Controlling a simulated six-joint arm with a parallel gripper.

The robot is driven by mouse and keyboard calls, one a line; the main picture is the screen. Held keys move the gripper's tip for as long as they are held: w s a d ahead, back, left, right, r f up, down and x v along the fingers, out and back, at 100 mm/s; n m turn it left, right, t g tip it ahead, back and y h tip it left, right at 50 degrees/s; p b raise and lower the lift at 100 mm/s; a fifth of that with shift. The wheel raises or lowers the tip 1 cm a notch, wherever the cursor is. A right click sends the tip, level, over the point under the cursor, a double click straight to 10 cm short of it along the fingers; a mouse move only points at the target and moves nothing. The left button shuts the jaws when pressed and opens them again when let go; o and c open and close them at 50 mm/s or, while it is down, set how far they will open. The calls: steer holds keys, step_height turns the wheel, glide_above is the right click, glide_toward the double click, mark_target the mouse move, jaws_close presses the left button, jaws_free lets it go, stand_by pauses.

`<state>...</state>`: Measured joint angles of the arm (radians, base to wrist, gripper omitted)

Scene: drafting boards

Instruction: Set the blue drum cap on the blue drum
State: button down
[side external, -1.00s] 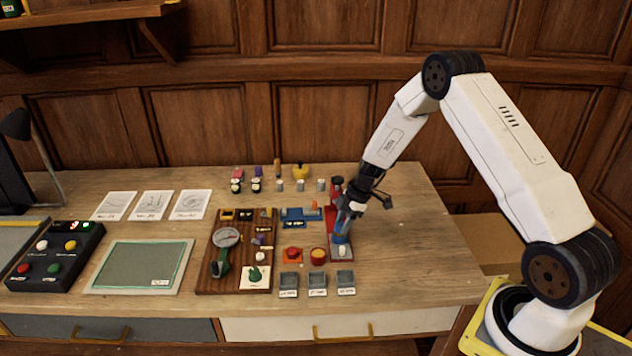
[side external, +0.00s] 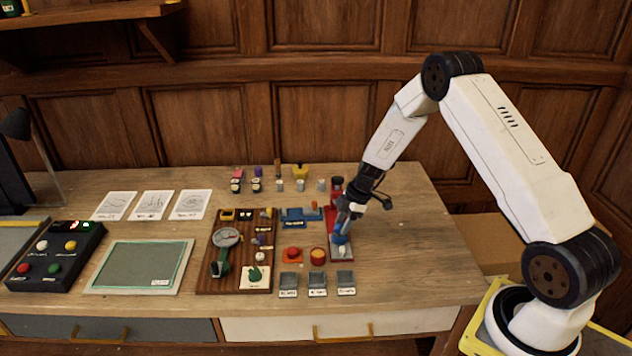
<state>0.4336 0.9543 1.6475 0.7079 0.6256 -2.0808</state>
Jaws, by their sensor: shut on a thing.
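My gripper (side external: 342,230) points down over the red stand (side external: 331,218) at the right of the small parts. It is shut on a small blue piece, which I take to be the blue drum cap (side external: 340,239). The blue piece is low, close over the pale front end of the stand. The fingers hide part of it. I cannot tell the blue drum apart from the cap at this size, nor whether the two touch.
Several small grey bins (side external: 317,282) are in front. A wooden board with a gauge (side external: 228,238) lies further left. The table right of the stand is clear.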

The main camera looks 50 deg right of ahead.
steer(key=shift+f, duration=0.2)
stand_by(0.5)
jaws_free()
stand_by(0.3)
steer(key=shift+r, duration=0.1)
steer(key=shift+r, duration=3.45)
steer(key=s+a+r+m+h, duration=0.2)
steer(key=s+a+r+m, duration=0.2)
steer(key=s, duration=0.5)
steer(key=s+a+r+m+h, duration=0.2)
steer(key=s+a+r+m, duration=0.3)
steer(key=s+a+m, duration=0.3)
steer(key=shift+s+a, duration=0.75)
steer(key=shift+a, duration=0.3)
